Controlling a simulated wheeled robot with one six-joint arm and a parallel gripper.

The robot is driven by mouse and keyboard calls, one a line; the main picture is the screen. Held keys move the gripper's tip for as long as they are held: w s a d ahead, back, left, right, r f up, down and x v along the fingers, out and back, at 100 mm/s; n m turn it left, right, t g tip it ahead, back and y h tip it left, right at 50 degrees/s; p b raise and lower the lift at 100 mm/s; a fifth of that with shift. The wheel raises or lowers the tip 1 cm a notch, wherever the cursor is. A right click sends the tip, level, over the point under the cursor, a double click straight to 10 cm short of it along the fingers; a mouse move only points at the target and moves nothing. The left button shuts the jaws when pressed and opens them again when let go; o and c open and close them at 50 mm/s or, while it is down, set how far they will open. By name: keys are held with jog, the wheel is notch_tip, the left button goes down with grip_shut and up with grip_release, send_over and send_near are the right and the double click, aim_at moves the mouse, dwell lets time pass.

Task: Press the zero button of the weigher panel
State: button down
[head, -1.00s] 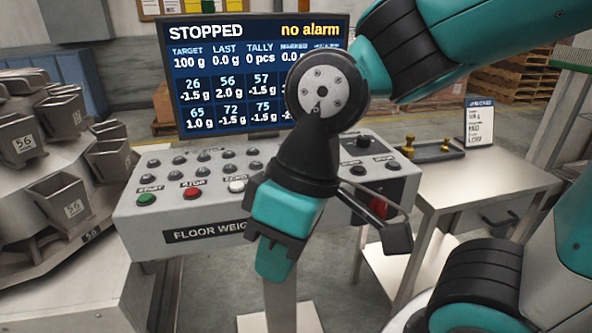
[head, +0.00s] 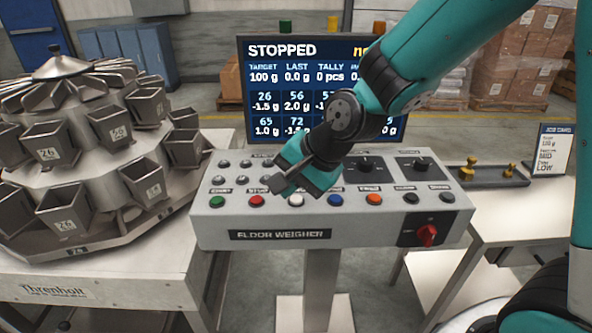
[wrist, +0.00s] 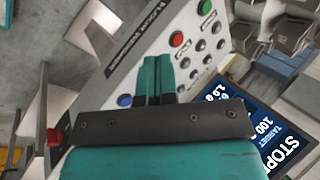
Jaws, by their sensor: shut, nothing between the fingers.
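The weigher panel (head: 330,229) is a grey sloped console labelled FLOOR WEIGHER. Its front row has a green button (head: 217,201), a red button (head: 256,201), the white zero button (head: 296,200), a blue button (head: 335,200) and an orange one (head: 373,199). My gripper (head: 300,180) is over the panel, just behind and above the white button in the head view. In the wrist view my gripper's teal fingers (wrist: 154,68) are together and empty, between the red button (wrist: 177,40) and blue button (wrist: 124,100). They hide the white button there. I cannot tell whether they touch the panel.
The screen (head: 285,75) behind the panel reads STOPPED. A red rotary switch (head: 427,235) sticks out at the panel's right front. A multihead weigher (head: 80,160) stands left. A table (head: 520,208) with a tray of brass weights (head: 490,176) is right.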

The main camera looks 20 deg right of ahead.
jog(key=w+d+m+t+p, duration=0.25)
jog(key=w+m+p, duration=0.25)
jog(key=w+m, duration=0.25)
jog(key=m+t+h+p, duration=0.1)
jog(key=m+t+p, duration=0.15)
jog(key=m, duration=0.35)
send_over(295, 200)
jog(key=f+g, duration=0.1)
jog(key=f, duration=0.1)
jog(key=shift+r+h, duration=0.15)
jog(key=shift+h, duration=0.15)
notch_tip(295, 200, down, 9)
jog(key=b, duration=0.7)
jog(key=shift+r, duration=0.1)
dwell(0.5)
jog(key=shift+f+b, duration=0.35)
jog(key=shift+f, duration=0.05)
